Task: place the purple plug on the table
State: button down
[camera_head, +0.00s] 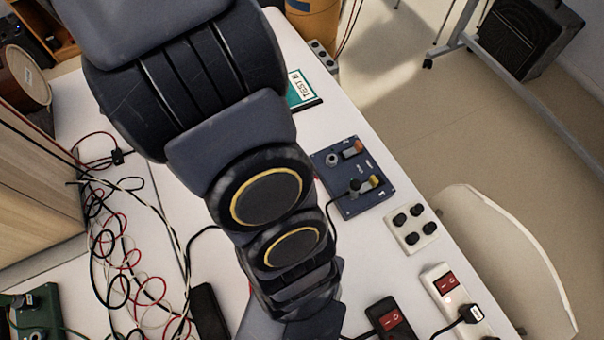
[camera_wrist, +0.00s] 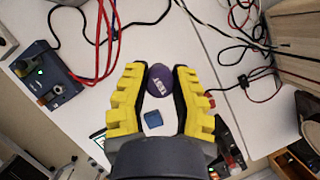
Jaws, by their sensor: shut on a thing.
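A purple rounded plug (camera_wrist: 160,80) with white lettering sits between the fingertips of my gripper (camera_wrist: 160,70) in the wrist view. The yellow-padded fingers are shut on it. The white table (camera_head: 380,255) lies below; it also shows in the wrist view (camera_wrist: 205,45). Whether the plug touches the table cannot be told. In the head view my arm hides the plug, and the fingers cannot be made out.
A dark blue socket panel (camera_head: 340,200), a white block with black knobs (camera_head: 412,229) and switched power strips (camera_head: 446,289) line the right edge. Tangled cables (camera_head: 125,255) lie at left. A small blue block (camera_wrist: 153,119) shows between the fingers.

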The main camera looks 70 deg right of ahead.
notch_tip(320, 180, down, 22)
jog(key=shift+f, duration=0.15)
dwell(0.6)
jog(key=shift+f, duration=0.1)
jog(key=c, duration=1)
grip_release()
jog(key=shift+o, duration=0.2)
